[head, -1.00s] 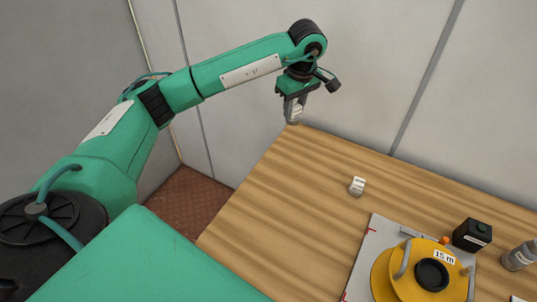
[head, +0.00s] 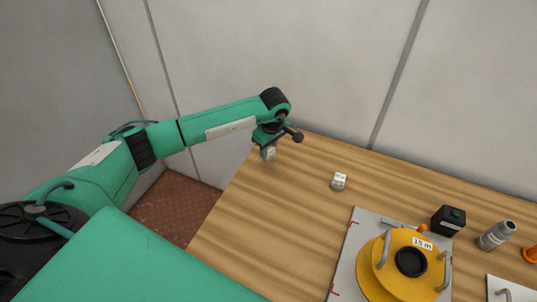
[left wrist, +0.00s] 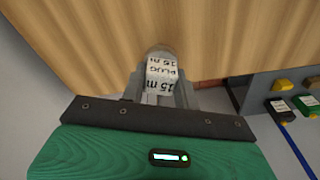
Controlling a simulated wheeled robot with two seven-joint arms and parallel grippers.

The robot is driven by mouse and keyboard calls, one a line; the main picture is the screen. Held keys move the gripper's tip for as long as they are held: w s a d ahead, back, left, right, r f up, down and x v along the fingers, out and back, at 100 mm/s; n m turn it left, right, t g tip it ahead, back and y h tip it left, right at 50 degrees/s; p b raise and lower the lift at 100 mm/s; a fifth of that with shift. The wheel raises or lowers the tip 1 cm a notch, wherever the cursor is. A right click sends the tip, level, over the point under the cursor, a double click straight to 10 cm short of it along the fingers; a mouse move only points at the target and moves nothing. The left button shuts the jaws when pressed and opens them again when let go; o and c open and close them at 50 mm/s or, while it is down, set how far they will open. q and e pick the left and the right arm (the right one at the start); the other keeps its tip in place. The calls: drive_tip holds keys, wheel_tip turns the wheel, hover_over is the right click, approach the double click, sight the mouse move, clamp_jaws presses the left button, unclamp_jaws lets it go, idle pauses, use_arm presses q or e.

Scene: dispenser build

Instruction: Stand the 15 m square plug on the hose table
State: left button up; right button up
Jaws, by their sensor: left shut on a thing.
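My left gripper (head: 267,153) is over the far left corner of the wooden hose table (head: 285,205), pointing down. It is shut on a pale plug (head: 270,154). My right gripper is not in view.
A small white labelled piece (head: 339,181) stands alone on the table. A yellow reel (head: 385,265) marked "15 m" sits on a grey plate (head: 347,255). A black box (head: 448,221) and grey bottle (head: 497,235) stand farther right. Wood around the gripper is clear.

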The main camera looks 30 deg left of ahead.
sight(269, 155)
use_arm(q)
wheel_tip(269, 155, down, 4)
drive_tip(key=shift+r+p, duration=0.1)
drive_tip(key=shift+p, duration=0.25)
drive_tip(key=o, duration=1.1)
drive_tip(key=shift+r, duration=0.15)
drive_tip(key=r+b, duration=0.1)
drive_tip(key=r, duration=0.2)
drive_tip(key=r+b, duration=0.1)
drive_tip(key=r, duration=0.3)
drive_tip(key=d+r+b, duration=0.1)
drive_tip(key=r, duration=0.2)
drive_tip(key=shift+s+d+r, duration=0.1)
drive_tip(key=shift+s+r, duration=0.1)
drive_tip(key=shift+r, duration=0.1)
drive_tip(key=shift+s+d+r, duration=0.1)
drive_tip(key=shift+r, duration=0.45)
